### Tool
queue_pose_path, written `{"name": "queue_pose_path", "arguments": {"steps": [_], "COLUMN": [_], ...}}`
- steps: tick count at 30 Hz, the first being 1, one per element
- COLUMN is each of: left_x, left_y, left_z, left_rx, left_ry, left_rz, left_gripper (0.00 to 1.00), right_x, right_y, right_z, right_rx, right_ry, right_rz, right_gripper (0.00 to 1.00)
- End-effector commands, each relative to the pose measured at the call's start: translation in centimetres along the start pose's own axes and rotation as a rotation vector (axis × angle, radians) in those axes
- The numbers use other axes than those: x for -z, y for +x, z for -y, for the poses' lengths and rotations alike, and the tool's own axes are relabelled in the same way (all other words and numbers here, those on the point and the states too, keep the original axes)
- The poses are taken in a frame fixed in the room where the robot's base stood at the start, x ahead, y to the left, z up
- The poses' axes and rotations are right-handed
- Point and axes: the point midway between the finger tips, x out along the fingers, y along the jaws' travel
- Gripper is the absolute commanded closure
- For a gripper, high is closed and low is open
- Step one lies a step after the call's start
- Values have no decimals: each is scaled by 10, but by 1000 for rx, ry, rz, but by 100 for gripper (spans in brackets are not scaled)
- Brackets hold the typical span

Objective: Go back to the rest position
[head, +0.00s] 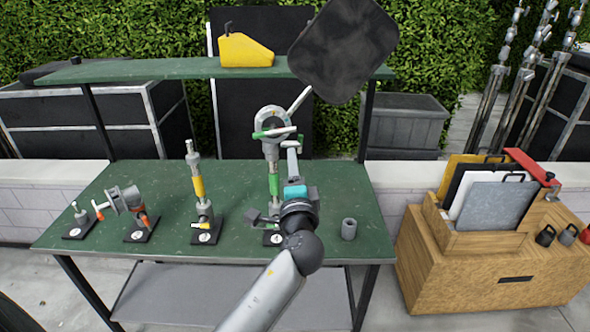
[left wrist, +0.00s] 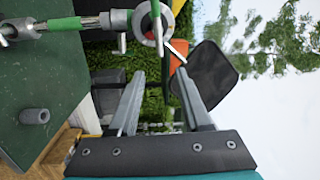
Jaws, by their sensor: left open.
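My left gripper (head: 276,186) is over the right half of the green table (head: 120,190), in front of a stand with a green post (head: 273,185) and a round grip head (head: 268,122). In the left wrist view its two fingers (left wrist: 160,75) are spread apart with nothing held between them. There the green post (left wrist: 64,24) and the grip head (left wrist: 150,22) lie beyond the fingertips. A dark panel (head: 343,50) is tilted above the grip head; it also shows in the left wrist view (left wrist: 212,75). My right gripper is not in view.
A yellow-post stand (head: 198,187) and smaller clamps (head: 132,205) stand left on the table. A wooden crate (head: 480,265) with boards stands right.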

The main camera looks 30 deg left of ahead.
Motion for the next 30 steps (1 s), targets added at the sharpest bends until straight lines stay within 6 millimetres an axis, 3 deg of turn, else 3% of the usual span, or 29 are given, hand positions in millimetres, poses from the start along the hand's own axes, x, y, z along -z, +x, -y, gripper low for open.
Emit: {"name": "queue_pose_path", "arguments": {"steps": [16, 19, 23, 30], "left_x": [0, 0, 1, -8], "left_y": [0, -1, -7, -54], "left_z": [0, -14, -74, -250], "left_rx": [0, -23, -127, -458], "left_ry": [0, 0, -8, -70], "left_rz": [-1, -7, -36, -85], "left_gripper": [52, 52, 52, 52], "right_x": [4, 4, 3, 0], "right_y": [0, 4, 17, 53], "right_z": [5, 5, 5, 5], "right_rx": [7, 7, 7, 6], "right_ry": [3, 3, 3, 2], "right_rz": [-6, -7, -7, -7], "right_gripper": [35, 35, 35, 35]}}
